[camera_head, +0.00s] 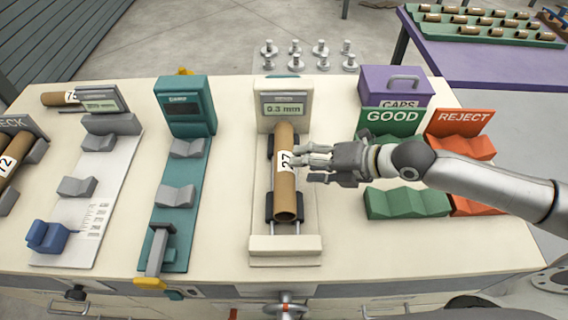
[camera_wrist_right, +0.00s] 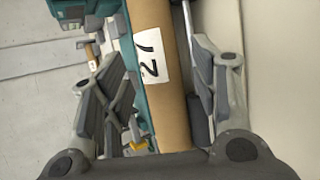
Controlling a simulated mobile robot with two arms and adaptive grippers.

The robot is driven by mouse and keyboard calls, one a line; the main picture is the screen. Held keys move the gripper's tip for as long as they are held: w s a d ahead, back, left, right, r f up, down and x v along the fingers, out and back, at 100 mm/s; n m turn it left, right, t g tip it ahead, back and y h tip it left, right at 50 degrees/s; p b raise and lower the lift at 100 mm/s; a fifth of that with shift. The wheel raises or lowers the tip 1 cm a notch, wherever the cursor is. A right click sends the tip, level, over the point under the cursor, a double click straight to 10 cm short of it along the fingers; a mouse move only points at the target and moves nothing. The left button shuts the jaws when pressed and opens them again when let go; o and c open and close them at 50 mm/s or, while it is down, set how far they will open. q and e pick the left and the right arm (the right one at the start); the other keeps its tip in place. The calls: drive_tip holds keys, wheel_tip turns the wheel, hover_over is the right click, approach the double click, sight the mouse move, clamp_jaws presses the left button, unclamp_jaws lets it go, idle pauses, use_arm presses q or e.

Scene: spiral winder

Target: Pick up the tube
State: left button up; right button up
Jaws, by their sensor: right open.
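A brown cardboard tube (camera_head: 285,190) with a white label reading 27 lies lengthwise on the fixture (camera_head: 285,244) with a small display reading 0.3 mm. My right gripper (camera_head: 304,165) reaches in from the right at the tube's label, its fingers overlapping the tube's right edge. In the right wrist view the tube (camera_wrist_right: 160,75) passes between the two spread fingers of the right gripper (camera_wrist_right: 155,62), with a gap on the left side. Contact on the right side is hard to tell. My left gripper is not in view.
A teal fixture (camera_head: 171,235) and a white fixture (camera_head: 70,240) stand left. A tube labelled 72 (camera_head: 8,160) lies at the far left. Green GOOD (camera_head: 405,203) and orange REJECT (camera_head: 462,147) holders and a purple CAPS box (camera_head: 394,86) stand right. Bare tabletop lies front right.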

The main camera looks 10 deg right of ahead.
sight(286, 165)
drive_tip(key=shift+w+a+f, duration=0.25)
drive_tip(key=shift+a, duration=0.1)
drive_tip(key=shift+w+a+f, duration=0.15)
drive_tip(key=shift+w+a+f+p, duration=0.2)
drive_tip(key=shift+w+a+p, duration=0.1)
drive_tip(key=shift+a+p, duration=0.25)
drive_tip(key=p+x, duration=0.1)
drive_tip(key=x, duration=0.2)
drive_tip(key=shift+a, duration=0.1)
drive_tip(key=shift+w+a+f, duration=0.1)
drive_tip(key=shift+a+f, duration=0.1)
drive_tip(key=shift+f, duration=0.05)
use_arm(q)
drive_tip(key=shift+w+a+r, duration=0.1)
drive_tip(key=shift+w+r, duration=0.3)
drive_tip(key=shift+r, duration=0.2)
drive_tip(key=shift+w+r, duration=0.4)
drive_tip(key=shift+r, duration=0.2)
use_arm(e)
drive_tip(key=shift+f, duration=0.1)
drive_tip(key=shift+c, duration=0.4)
drive_tip(key=shift+w, duration=0.1)
drive_tip(key=c, duration=0.8)
